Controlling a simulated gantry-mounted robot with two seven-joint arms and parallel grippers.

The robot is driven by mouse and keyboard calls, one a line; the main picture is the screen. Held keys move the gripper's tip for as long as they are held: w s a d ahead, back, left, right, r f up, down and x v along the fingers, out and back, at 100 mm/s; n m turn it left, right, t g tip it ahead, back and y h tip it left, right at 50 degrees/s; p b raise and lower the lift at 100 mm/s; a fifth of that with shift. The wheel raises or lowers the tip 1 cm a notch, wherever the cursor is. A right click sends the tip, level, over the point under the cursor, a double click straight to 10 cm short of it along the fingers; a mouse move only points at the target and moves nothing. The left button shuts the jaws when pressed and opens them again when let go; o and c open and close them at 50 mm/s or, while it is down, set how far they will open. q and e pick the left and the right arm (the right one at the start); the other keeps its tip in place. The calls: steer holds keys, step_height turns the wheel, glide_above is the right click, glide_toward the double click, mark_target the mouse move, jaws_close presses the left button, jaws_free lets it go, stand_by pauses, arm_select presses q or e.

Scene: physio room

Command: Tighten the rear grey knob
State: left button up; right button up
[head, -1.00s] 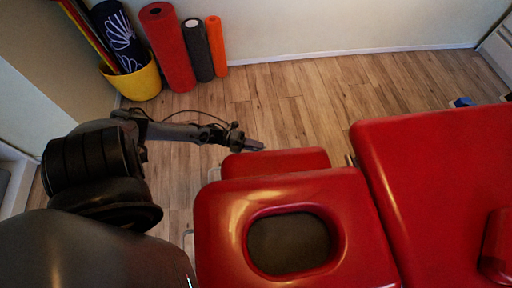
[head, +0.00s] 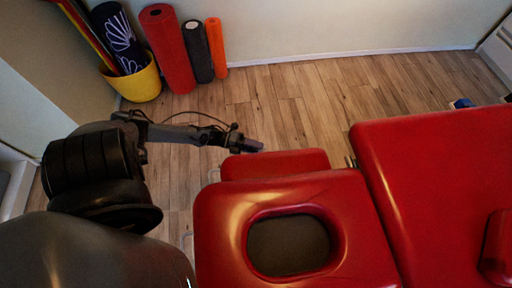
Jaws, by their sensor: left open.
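The rear grey knob is not clearly visible; a small grey metal piece (head: 351,161) shows in the gap between the armrest and the main section of the red treatment table (head: 440,170). My left gripper (head: 258,146) is open and empty, just behind the far edge of the red armrest pad (head: 275,163), at its left part. I cannot tell whether it touches the pad. The red headrest (head: 220,220) with its oval face hole is in front of the pad. My right gripper is not in view.
A yellow bucket (head: 137,84) with rolled mats stands at the back left. Red (head: 167,50), black (head: 197,52) and orange (head: 217,48) rollers lean on the wall.

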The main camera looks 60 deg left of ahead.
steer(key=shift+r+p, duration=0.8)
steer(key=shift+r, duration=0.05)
arm_select(q)
steer(key=f+v, duration=0.1)
steer(key=v, duration=0.9)
steer(key=shift+s+a+r, duration=0.2)
steer(key=shift+a+r, duration=0.1)
steer(key=shift+r, duration=0.2)
